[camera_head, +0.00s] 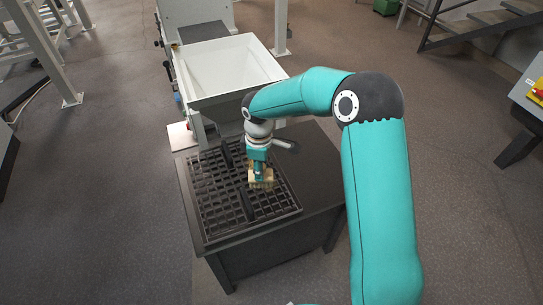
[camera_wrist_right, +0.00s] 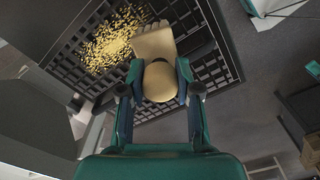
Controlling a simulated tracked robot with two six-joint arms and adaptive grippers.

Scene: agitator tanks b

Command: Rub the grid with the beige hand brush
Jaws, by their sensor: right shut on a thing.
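The grid (camera_head: 221,212) is a dark lattice on top of a dark table, and it also fills the upper part of the right wrist view (camera_wrist_right: 205,57). My right gripper (camera_head: 259,172) is over the grid's right part. In the right wrist view my right gripper (camera_wrist_right: 160,82) is shut on the rounded handle of the beige hand brush (camera_wrist_right: 155,42). The brush head points away from the gripper and lies over the grid; I cannot tell if it touches. Yellow grains (camera_wrist_right: 112,38) lie on the grid left of the brush. My left gripper is not in view.
A white hopper (camera_head: 228,65) stands right behind the table (camera_head: 265,255). Metal stairs (camera_head: 480,22) are at the top right. A grey box with a yellow and red part (camera_head: 533,90) is at the right edge. The floor around the table's left and front is clear.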

